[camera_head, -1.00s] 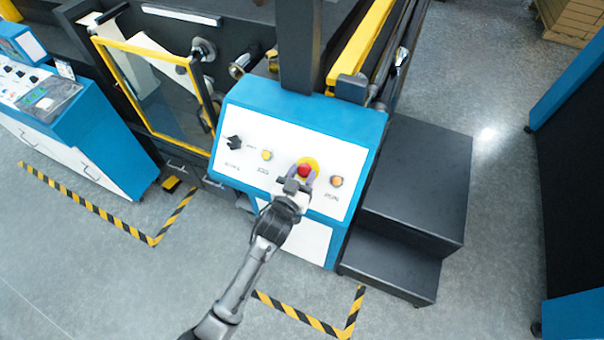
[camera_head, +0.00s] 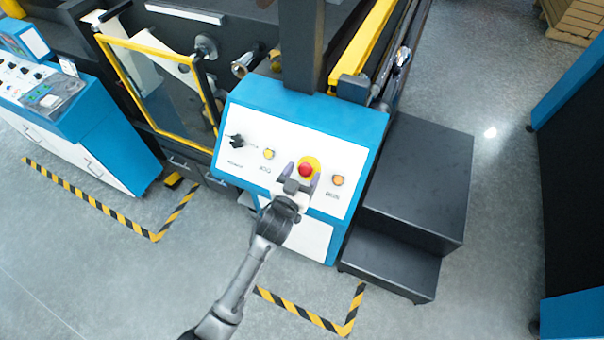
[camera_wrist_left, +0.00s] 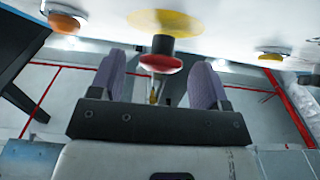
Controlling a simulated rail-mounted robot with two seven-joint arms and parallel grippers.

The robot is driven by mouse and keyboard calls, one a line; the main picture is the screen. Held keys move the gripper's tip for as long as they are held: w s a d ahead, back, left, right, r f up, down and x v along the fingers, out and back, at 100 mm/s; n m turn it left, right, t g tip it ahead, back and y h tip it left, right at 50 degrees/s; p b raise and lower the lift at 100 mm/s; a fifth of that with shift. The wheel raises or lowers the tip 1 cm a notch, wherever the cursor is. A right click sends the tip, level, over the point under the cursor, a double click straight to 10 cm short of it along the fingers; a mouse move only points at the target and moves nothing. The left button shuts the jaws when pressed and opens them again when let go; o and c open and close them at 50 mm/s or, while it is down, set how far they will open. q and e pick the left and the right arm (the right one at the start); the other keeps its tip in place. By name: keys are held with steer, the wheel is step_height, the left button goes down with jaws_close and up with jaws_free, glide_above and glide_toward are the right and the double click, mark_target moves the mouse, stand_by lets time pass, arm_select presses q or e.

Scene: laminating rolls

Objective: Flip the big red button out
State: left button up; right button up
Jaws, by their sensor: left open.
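The big red button (camera_head: 306,170) sits on a yellow disc (camera_head: 313,161) on the white face of a blue control box. My left gripper (camera_head: 299,177) is at the panel just below the button, with its fingers open. In the left wrist view the red button (camera_wrist_left: 160,64) stands out from the panel on a dark stem, with the yellow disc (camera_wrist_left: 168,20) behind it. The two purple-grey fingertips (camera_wrist_left: 158,80) are spread on either side of the button, with visible gaps. Nothing shows between them being gripped. My right gripper is not in view.
An orange button (camera_head: 337,181) lies right of the red one; a yellow button (camera_head: 268,154) and a black knob (camera_head: 236,141) lie left. A dark post (camera_head: 301,50) rises behind the box. Black steps (camera_head: 415,185) stand at the right. Striped tape (camera_head: 310,318) marks the floor.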

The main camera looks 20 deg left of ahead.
arm_select(q)
steer(key=s+b, duration=0.2)
steer(key=s, duration=1.1)
steer(key=shift+s+a+b, duration=0.3)
steer(key=shift+s+a, duration=0.1)
steer(key=shift+a, duration=0.05)
